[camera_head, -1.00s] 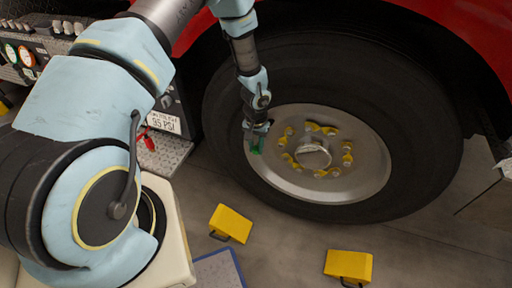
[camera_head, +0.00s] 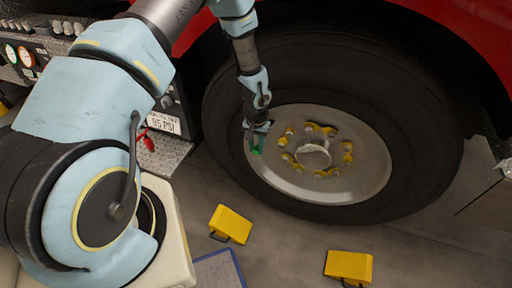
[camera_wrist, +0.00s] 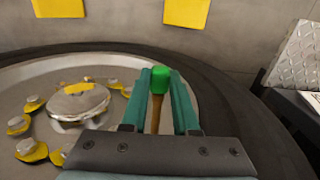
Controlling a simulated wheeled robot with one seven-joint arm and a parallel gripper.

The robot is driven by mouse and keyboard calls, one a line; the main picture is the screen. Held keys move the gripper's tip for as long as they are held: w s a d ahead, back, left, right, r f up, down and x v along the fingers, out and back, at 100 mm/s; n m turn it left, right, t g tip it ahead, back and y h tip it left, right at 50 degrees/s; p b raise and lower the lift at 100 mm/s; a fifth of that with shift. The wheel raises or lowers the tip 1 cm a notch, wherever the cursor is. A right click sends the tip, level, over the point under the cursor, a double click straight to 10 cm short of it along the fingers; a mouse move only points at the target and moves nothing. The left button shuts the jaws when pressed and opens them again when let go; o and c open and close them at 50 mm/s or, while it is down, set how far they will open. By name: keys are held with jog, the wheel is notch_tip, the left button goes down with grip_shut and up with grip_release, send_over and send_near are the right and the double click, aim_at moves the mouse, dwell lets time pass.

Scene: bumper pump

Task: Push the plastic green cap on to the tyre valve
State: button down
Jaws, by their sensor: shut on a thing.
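The green cap (camera_wrist: 161,80) sits between the teal fingertips of my gripper (camera_wrist: 160,88) in the wrist view. My gripper is shut on it. The brass-coloured tyre valve stem (camera_wrist: 156,114) runs between the fingers in line with the cap. The cap appears to be at the stem's end, but I cannot tell how far it is seated. In the head view my gripper (camera_head: 257,142) is at the left part of the wheel rim, with a bit of the green cap (camera_head: 257,150) showing. The fingers hide the valve there.
The big black tyre (camera_head: 420,150) surrounds the metal rim (camera_head: 350,185), with a hub (camera_head: 313,153) and yellow-marked nuts. Two yellow chocks, left (camera_head: 231,223) and right (camera_head: 348,266), lie on the floor. A pressure panel (camera_head: 28,58) is at the left.

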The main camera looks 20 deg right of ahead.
jog(key=shift+w+d, duration=0.15)
jog(key=shift+w, duration=0.05)
jog(key=c, duration=0.6)
grip_release()
notch_tip(320, 180, up, 11)
jog(key=b, duration=0.2)
jog(key=w+a+r+n, duration=0.3)
jog(key=a+r, duration=0.9)
jog(key=a, duration=0.4)
jog(key=s+a+r+n, duration=0.1)
jog(key=s+a+r, duration=0.1)
jog(key=a, duration=0.3)
jog(key=s+a+r+n+t, duration=0.1)
jog(key=s+a+r+n, duration=0.1)
jog(key=a, duration=0.3)
jog(key=s+a+r+n, duration=0.1)
jog(key=s+a+r, duration=0.3)
jog(key=a, duration=0.1)
jog(key=shift+r+t, duration=0.25)
jog(key=shift+t, duration=0.05)
